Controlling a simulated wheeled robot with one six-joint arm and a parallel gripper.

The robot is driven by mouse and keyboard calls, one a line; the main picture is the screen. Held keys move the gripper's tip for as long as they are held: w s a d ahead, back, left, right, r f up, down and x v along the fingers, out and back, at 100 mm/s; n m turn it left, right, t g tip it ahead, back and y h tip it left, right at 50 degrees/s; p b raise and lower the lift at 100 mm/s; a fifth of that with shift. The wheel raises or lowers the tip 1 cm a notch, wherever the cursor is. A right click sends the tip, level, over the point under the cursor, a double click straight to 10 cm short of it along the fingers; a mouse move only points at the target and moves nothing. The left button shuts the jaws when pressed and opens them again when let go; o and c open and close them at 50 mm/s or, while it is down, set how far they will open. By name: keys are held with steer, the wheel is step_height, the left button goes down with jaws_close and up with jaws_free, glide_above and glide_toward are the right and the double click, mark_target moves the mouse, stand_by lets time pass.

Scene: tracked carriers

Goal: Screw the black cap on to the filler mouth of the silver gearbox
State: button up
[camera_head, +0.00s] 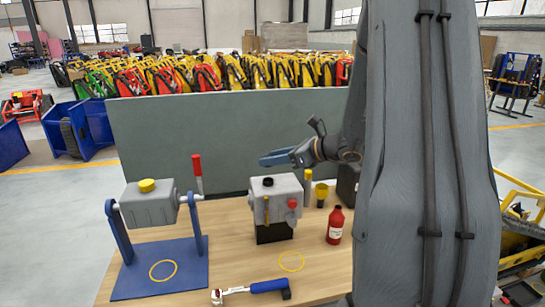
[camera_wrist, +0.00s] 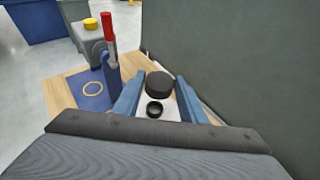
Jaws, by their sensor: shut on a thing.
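The silver gearbox (camera_head: 262,205) stands on a black block on the wooden bench. Its filler mouth (camera_head: 268,181) shows as a dark round on its top, and as a black ring (camera_wrist: 154,110) in the wrist view. My gripper (camera_head: 276,158) hangs above the gearbox with its blue fingers level. In the wrist view the fingers are shut on the black cap (camera_wrist: 160,84), which appears just beyond the ring and apart from it. In the head view the cap is hidden by the fingers.
A grey housing with a yellow cap (camera_head: 147,186) hangs in a blue stand (camera_head: 140,285) at left. A red bottle (camera_head: 335,226) and a yellow-black funnel (camera_head: 321,193) stand right of the gearbox. A blue-handled tool (camera_head: 268,286) lies in front. A grey-green panel (camera_head: 200,140) stands behind.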

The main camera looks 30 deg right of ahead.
mark_target(273, 185)
steer(key=shift+f+b, duration=1.3)
steer(key=shift+f, duration=0.7)
steer(key=shift+f+b, duration=1.15)
steer(key=shift+f, duration=0.3)
steer(key=o, duration=1.1)
steer(key=b+v, duration=0.2)
steer(key=v, duration=0.5)
steer(key=shift+s+d+r, duration=0.15)
steer(key=shift+s+d, duration=0.1)
steer(key=shift+d, duration=0.05)
steer(key=shift+s, duration=0.1)
